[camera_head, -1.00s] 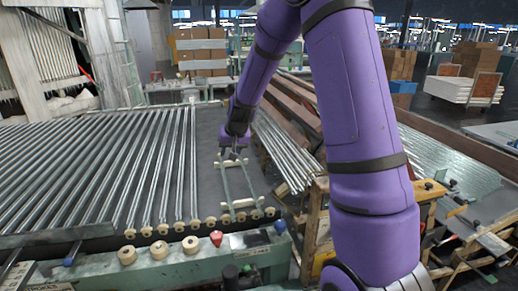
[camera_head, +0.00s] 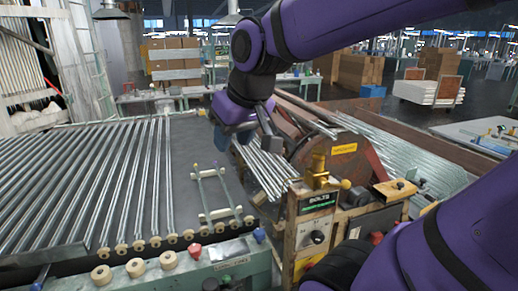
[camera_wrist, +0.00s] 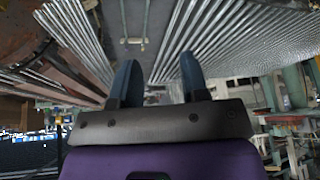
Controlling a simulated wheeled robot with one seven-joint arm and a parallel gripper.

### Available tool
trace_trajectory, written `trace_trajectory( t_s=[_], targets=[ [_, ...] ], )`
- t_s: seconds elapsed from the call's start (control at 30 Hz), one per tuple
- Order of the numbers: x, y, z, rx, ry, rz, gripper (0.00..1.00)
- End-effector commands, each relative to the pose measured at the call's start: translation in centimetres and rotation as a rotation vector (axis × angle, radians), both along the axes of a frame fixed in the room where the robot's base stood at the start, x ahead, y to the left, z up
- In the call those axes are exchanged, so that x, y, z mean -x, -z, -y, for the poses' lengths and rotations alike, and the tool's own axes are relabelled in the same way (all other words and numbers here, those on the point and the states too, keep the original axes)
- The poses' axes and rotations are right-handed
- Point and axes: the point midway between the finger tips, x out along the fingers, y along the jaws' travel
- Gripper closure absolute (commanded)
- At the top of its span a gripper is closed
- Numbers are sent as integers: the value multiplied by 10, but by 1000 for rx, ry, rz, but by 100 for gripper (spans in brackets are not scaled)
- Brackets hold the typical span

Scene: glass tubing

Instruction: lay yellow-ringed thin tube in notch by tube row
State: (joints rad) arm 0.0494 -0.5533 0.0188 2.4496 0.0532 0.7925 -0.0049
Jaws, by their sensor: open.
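Two thin tubes lie side by side across two pale notched bars (camera_head: 220,213) on the dark bed, just right of the tube row (camera_head: 110,190). The rings are too small to make out surely. A pale crossbar (camera_wrist: 135,40) and both tubes show at the top of the wrist view. My gripper (camera_wrist: 159,78) is open and empty. In the head view it hangs beyond and right of the tubes, apart from them.
A bundle of steel tubes (camera_head: 265,170) lies right of the bed. A wooden-framed control box marked BOLTS (camera_head: 318,215) and a round brown drum (camera_head: 325,160) stand further right. Cream rollers (camera_head: 135,267) and a red knob (camera_head: 194,251) line the front edge.

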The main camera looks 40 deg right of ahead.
Motion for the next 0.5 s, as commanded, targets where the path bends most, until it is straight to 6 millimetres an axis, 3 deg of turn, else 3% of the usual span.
trace_trajectory(
  t_s=[0.1,0.2,0.33,0.5],
  targets=[
    [35,-3,-2,16,-22,9,59],
    [56,-2,-3,25,-34,10,59],
    [70,0,-2,34,-42,9,59],
    [74,1,-2,36,-46,7,59]
  ],
)
